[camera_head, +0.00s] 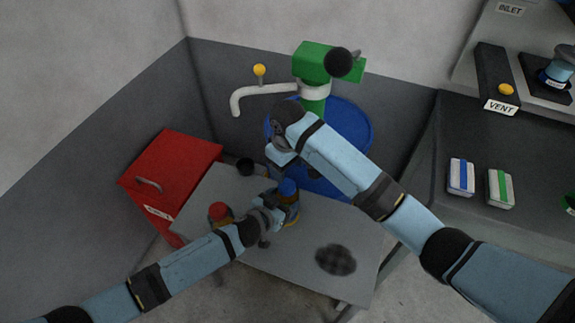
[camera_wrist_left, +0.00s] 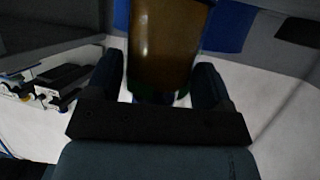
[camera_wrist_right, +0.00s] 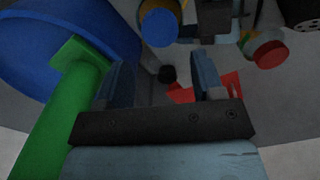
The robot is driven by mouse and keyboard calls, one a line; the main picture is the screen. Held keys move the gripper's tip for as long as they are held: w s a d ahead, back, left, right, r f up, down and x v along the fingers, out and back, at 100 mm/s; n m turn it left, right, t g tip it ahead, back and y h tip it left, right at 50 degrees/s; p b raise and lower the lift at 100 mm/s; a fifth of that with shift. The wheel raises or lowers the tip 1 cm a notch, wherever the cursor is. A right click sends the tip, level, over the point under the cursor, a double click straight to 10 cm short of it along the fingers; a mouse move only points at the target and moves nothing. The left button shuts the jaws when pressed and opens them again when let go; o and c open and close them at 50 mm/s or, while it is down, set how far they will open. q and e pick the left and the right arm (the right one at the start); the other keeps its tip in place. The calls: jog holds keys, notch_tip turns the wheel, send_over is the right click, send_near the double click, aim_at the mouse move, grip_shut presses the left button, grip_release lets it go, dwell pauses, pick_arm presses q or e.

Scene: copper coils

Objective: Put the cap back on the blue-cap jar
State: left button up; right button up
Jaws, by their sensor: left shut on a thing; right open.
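The blue-cap jar is an amber jar (camera_wrist_left: 163,45) held upright or nearly so above the grey table. My left gripper (camera_head: 280,210) is shut on its body, which fills the space between the fingers in the left wrist view. The blue cap (camera_head: 288,187) sits at the top of the jar; it also shows as a round blue disc in the right wrist view (camera_wrist_right: 160,27). I cannot tell whether it is tightened. My right gripper (camera_wrist_right: 163,68) is open and empty, just behind and above the jar, apart from the cap. In the head view its fingers are mostly hidden.
A red-cap jar (camera_head: 219,211) stands left of my left gripper. A blue drum (camera_head: 352,125) with a green pump (camera_head: 316,62) stands behind. A red cabinet (camera_head: 172,175) is at left.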

aim_at(286, 187)
pick_arm(q)
jog(key=shift+a+f, duration=0.25)
jog(key=shift+f, duration=0.1)
pick_arm(e)
jog(key=shift+f, duration=0.1)
pick_arm(q)
jog(key=shift+s, duration=0.1)
pick_arm(e)
jog(key=shift+f, duration=4)
jog(key=c, duration=0.7)
jog(key=o, duration=1.1)
jog(key=shift+a, duration=0.1)
jog(key=shift+c, duration=0.2)
jog(key=shift+s, duration=0.1)
jog(key=shift+r, duration=0.1)
